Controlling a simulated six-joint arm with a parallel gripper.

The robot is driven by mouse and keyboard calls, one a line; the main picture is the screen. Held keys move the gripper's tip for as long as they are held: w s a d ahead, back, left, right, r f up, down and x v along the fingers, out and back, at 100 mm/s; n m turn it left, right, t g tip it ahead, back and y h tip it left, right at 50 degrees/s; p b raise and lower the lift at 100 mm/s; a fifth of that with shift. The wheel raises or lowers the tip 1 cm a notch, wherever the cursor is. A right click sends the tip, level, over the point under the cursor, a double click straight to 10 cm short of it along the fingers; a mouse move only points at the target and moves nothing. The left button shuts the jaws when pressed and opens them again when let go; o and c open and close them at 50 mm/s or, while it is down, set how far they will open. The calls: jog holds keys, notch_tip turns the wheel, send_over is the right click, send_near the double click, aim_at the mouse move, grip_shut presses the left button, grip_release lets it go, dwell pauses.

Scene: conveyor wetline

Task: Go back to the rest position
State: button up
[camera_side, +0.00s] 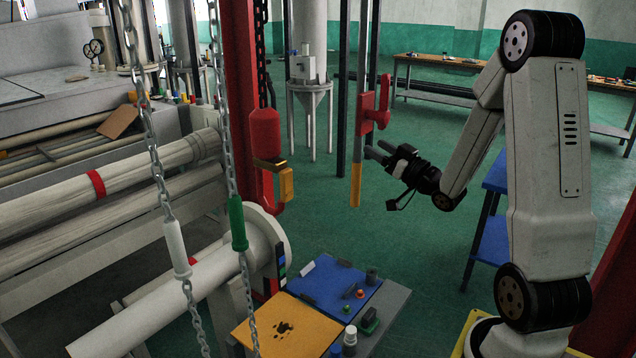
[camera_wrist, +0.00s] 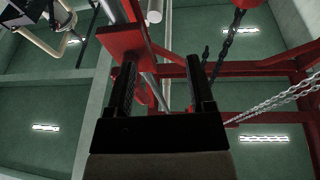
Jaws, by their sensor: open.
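My gripper (camera_side: 380,151) is in the right half of the side view, raised well above the floor and pointing left. Its two fingers are apart with nothing between them. In the wrist view my gripper (camera_wrist: 165,88) shows its two dark fingers spread, with the ceiling and red beams beyond.
A bench with a blue mat (camera_side: 320,285) and a yellow mat (camera_side: 290,335) holding small items stands below. Chains (camera_side: 150,140) and a red post (camera_side: 238,90) with a red hoist hook (camera_side: 265,135) stand left. Large white rollers (camera_side: 130,190) lie farther left. Green floor (camera_side: 420,260) is open between.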

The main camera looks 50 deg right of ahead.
jog(key=w+a+f+g, duration=0.3)
jog(key=a+f+g, duration=0.7)
jog(key=a+f, duration=0.1)
jog(key=s+a+f+n+g+y, duration=0.1)
jog(key=s+a+f+g+y, duration=0.1)
jog(key=s+a+f+g, duration=0.3)
jog(key=s+a+g, duration=0.3)
jog(key=s+a, duration=0.3)
jog(key=a, duration=0.1)
jog(key=shift+a+n, duration=0.15)
jog(key=shift+n, duration=0.15)
